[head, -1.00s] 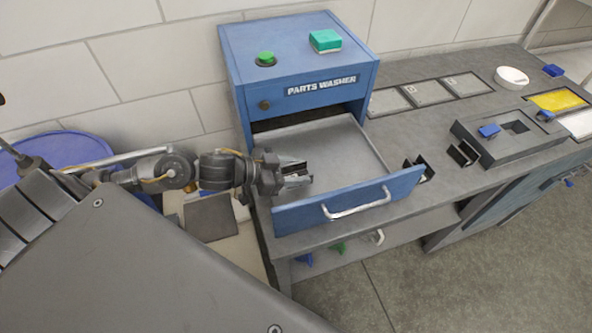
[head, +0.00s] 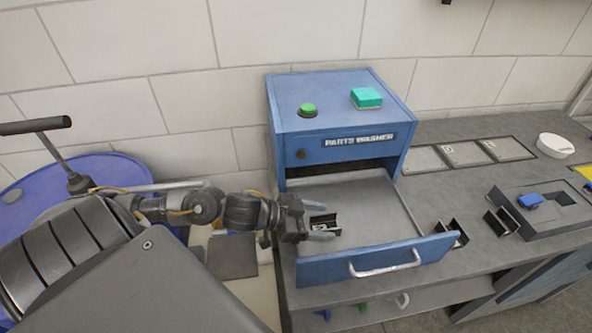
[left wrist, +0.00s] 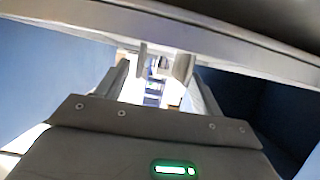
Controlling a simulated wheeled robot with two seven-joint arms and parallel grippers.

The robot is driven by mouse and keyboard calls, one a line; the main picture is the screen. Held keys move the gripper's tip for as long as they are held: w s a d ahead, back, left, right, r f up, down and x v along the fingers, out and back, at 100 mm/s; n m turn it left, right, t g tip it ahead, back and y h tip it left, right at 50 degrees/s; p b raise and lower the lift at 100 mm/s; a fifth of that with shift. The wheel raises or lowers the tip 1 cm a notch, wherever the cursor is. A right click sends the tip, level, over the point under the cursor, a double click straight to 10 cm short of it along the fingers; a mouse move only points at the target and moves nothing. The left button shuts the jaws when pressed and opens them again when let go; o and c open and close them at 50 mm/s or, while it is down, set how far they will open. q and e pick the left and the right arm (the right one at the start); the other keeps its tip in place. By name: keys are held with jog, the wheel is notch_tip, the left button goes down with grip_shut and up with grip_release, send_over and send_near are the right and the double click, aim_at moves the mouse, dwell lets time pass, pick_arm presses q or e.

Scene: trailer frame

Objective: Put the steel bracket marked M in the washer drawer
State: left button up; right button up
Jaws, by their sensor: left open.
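The blue parts washer (head: 335,120) has its drawer (head: 372,202) pulled out, showing a grey tray floor and a blue front with a pale handle. A small dark steel bracket (head: 325,223) is over the left part of the drawer floor, between my left gripper's fingertips. My left gripper (head: 320,221) is open, its fingers on either side of the bracket. I cannot read a letter on it, nor tell whether it rests on the floor. The left wrist view shows the fingers (left wrist: 165,65) apart under a pale edge. My right gripper is out of view.
Two other brackets stand on the grey bench right of the drawer, one near the drawer front (head: 458,233) and one beside a grey fixture (head: 550,208). A green-topped block (head: 366,97) lies on the washer. A blue drum (head: 100,180) stands at left.

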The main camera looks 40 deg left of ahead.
pick_arm(q)
jog(key=p+v, duration=0.7)
jog(key=v, duration=0.3)
jog(key=shift+s+a+r, duration=0.15)
jog(key=shift+s, duration=0.15)
